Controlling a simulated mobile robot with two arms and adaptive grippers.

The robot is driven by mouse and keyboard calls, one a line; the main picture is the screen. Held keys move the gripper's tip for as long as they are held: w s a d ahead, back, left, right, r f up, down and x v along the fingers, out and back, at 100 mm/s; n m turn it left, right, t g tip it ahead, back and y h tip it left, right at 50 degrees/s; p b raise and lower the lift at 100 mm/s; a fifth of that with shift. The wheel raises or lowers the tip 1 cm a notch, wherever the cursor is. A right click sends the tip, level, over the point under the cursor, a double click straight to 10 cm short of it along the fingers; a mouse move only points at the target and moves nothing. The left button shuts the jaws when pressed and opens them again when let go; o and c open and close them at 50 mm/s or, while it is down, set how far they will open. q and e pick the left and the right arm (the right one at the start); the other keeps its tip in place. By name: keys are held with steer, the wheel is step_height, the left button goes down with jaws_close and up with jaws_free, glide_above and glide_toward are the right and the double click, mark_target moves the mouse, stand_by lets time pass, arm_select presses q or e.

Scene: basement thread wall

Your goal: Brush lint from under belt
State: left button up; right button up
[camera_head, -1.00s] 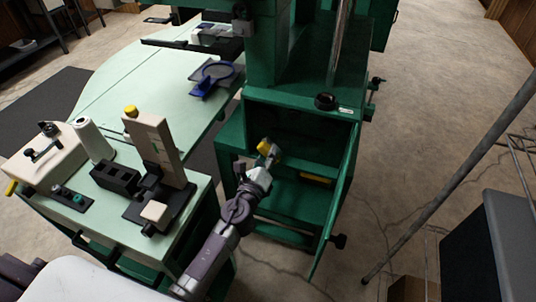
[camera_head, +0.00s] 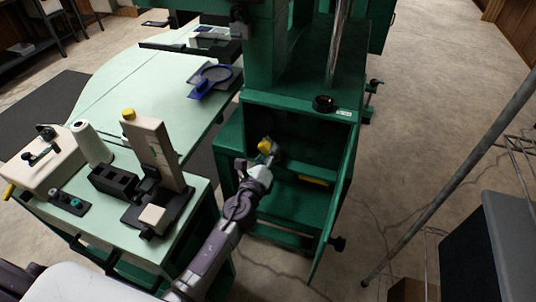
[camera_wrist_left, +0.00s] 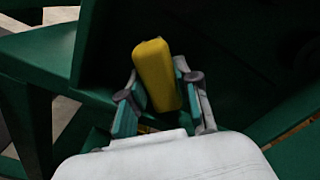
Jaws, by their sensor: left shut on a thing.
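My left gripper (camera_head: 268,157) reaches into the open lower compartment of the green machine (camera_head: 300,112). It is shut on a yellow block-like piece (camera_head: 264,146), probably the handle of the brush. In the left wrist view the yellow piece (camera_wrist_left: 157,75) stands between the two fingers (camera_wrist_left: 160,98), tilted slightly. No bristles show. The compartment door (camera_head: 334,208) stands open on the right. A yellow strip (camera_head: 313,181) lies low inside the compartment. The inside is dark, and I cannot make out the belt or any lint. My right gripper is not in view.
A pale green bench (camera_head: 205,195) on the left holds a white thread cone (camera_head: 91,144), a black block (camera_head: 113,182) and an upright beige fixture (camera_head: 150,150). A grey pole (camera_head: 450,190) slants on the right.

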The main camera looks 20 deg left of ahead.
mark_target(319, 154)
arm_select(q)
steer(key=shift+w, duration=0.1)
steer(key=shift+d, duration=0.9)
steer(key=shift+d+b, duration=0.3)
steer(key=shift+d, duration=0.5)
steer(key=shift+d+b, duration=0.4)
steer(key=shift+d, duration=1.35)
steer(key=shift+d+b, duration=0.55)
steer(key=shift+d, duration=1.55)
steer(key=shift+s+d+r+b, duration=0.15)
steer(key=shift+d+b, duration=0.25)
steer(key=shift+d, duration=0.95)
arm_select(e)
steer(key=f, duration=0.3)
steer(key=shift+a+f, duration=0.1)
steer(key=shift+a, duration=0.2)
arm_select(q)
steer(key=shift+a, duration=0.1)
